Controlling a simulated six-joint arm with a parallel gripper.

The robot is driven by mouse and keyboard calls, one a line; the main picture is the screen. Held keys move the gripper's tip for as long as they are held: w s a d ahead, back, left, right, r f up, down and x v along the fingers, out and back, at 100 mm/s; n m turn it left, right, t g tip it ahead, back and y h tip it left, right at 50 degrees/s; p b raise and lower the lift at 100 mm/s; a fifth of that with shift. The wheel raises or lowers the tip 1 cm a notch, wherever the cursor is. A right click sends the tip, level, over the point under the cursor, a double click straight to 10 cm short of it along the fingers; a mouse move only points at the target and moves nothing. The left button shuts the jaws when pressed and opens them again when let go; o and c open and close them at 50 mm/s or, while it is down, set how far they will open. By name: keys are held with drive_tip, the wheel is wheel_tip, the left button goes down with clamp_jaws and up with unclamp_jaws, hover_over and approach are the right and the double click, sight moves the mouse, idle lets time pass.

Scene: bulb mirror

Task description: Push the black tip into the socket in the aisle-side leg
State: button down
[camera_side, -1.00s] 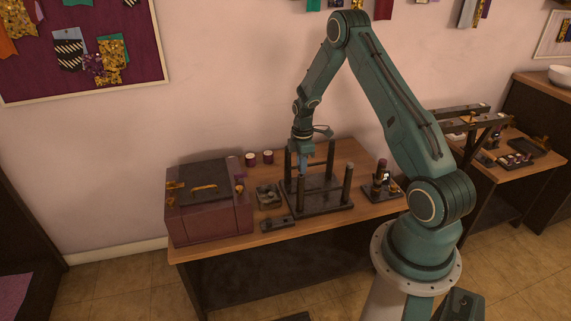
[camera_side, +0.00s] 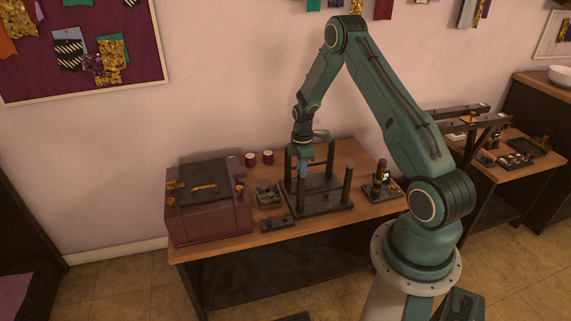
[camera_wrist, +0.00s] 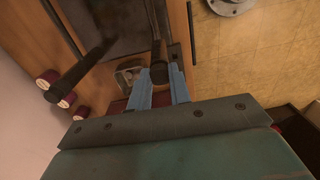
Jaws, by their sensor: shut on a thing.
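A dark frame stands upside down on the wooden table, with its legs pointing up from a dark panel (camera_side: 318,198). My gripper (camera_side: 303,171) is above the frame's front left leg (camera_side: 301,194) in the side view. In the wrist view its blue fingers (camera_wrist: 159,78) are shut on the black tip (camera_wrist: 167,77), a dark short cylinder. A leg (camera_wrist: 155,22) runs up to the tip and lines up closely with it. The socket is hidden, and I cannot tell whether the tip touches or sits in it. Another leg (camera_wrist: 77,72) stands at left.
A dark red case (camera_side: 210,205) stands at the table's left end. A small grey holder (camera_side: 267,195) and a dark bar (camera_side: 278,223) lie beside the frame. A small stand (camera_side: 382,188) is at right.

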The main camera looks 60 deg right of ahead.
drive_tip(key=shift+f, duration=0.2)
drive_tip(key=shift+r, duration=0.5)
drive_tip(key=shift+r, duration=0.25)
drive_tip(key=shift+f, duration=0.8)
idle(1.6)
drive_tip(key=c, duration=1.2)
unclamp_jaws()
drive_tip(key=shift+r, duration=0.1)
wheel_tip(320, 180, up, 14)
drive_tip(key=shift+d+f, duration=0.15)
drive_tip(key=shift+f, duration=0.05)
